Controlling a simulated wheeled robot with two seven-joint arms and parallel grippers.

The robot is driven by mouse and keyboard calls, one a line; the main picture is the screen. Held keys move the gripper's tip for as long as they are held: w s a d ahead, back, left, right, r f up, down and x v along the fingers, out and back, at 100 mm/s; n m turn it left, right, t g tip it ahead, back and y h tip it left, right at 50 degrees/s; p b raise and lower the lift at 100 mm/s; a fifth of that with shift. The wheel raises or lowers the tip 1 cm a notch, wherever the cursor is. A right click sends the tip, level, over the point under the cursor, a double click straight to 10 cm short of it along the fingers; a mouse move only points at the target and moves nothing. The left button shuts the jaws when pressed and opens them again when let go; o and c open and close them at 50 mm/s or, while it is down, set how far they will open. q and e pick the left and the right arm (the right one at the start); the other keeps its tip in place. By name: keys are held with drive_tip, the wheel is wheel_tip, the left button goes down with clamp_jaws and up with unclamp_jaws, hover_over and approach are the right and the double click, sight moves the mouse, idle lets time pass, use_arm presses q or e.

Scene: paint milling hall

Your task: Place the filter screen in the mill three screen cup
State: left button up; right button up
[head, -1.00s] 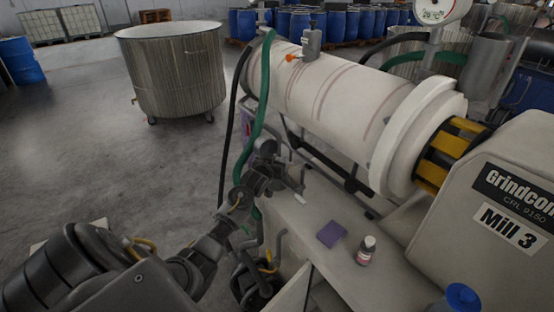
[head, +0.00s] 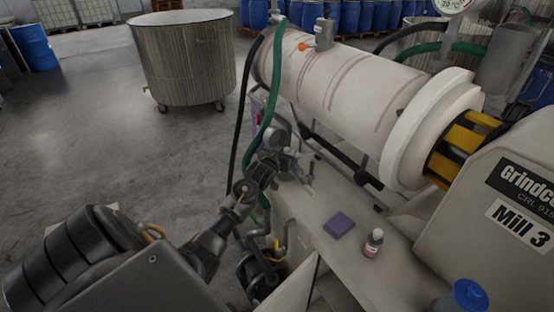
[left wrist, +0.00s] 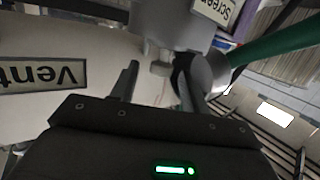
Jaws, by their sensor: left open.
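Mill 3 (head: 345,85), a pale horizontal cylinder with a yellow coupling, fills the right of the head view. My left gripper (head: 304,172) is beside the near side of the mill, below its left part. In the left wrist view the left gripper (left wrist: 158,72) is open, with a small pale stub (left wrist: 160,68) between or just beyond its fingertips. A grey body above it carries a partly cut-off label reading "Screen" (left wrist: 215,10). I cannot make out the filter screen or the inside of a screen cup. My right gripper is not in view.
A purple sponge-like block (head: 339,225), a small bottle (head: 373,243) and a blue-capped container (head: 468,295) stand on the mill's base ledge. A green hose (head: 267,95) and a black hose hang near my left arm. A wheeled vat (head: 187,62) stands on open floor.

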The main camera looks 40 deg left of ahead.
use_arm(q)
drive_tip(key=v, duration=0.9)
drive_tip(key=shift+s+b, duration=0.4)
drive_tip(key=shift+b, duration=0.05)
drive_tip(key=shift+r, duration=0.1)
